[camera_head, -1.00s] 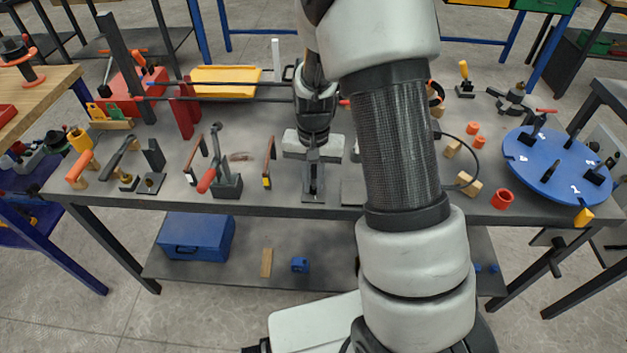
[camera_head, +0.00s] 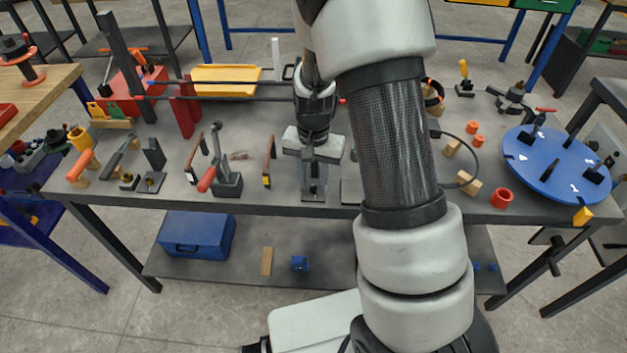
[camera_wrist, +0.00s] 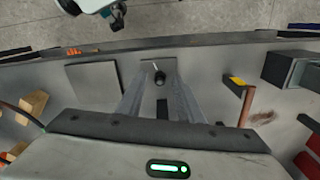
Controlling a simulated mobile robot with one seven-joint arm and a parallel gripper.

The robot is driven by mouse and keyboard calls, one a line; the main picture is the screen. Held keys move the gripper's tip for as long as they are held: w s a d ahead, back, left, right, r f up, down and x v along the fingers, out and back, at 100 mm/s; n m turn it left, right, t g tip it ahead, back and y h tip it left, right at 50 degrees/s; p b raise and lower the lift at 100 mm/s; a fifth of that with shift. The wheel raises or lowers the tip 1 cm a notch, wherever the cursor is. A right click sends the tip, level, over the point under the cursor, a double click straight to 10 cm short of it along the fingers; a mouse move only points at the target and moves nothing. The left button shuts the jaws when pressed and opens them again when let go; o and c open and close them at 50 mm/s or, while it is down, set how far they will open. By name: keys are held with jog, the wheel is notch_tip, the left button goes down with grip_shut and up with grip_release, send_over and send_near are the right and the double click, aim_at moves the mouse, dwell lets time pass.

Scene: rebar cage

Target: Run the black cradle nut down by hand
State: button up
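The black cradle nut (camera_wrist: 160,77) shows in the wrist view between my fingers, with a pale thin pin or stud tip beside it. It sits over a grey metal plate (camera_wrist: 148,68) near the bench's front edge. In the head view the plate (camera_head: 313,196) is below my gripper (camera_head: 314,168), and the nut cannot be picked out there. In the wrist view my gripper (camera_wrist: 160,84) points down over the plate, its two fingers apart on either side of the nut. I see no clear contact with it. A dark slot or block (camera_wrist: 162,108) also shows between the fingers.
A flat grey plate (camera_wrist: 93,88) lies beside the cradle. A red-handled clamp (camera_head: 222,175) and brown upright bars (camera_head: 269,162) stand to the left in the head view. Wooden blocks (camera_head: 467,184) and a blue round table (camera_head: 556,168) are to the right.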

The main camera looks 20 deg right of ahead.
notch_tip(320, 180, up, 17)
jog(key=p, duration=0.2)
jog(key=shift+r+p, duration=0.2)
jog(key=shift+p, duration=0.1)
dwell(0.5)
notch_tip(320, 180, up, 15)
jog(key=n+t+p, duration=0.3)
jog(key=p, duration=0.3)
send_over(313, 186)
jog(key=s, duration=0.8)
jog(key=s+r+n+t+p, duration=0.2)
jog(key=s+r+n+p, duration=0.1)
jog(key=s+r, duration=0.5)
jog(key=s+p, duration=0.1)
jog(key=s, duration=0.2)
jog(key=shift+s+a+r+t, duration=0.2)
jog(key=shift+t, duration=0.1)
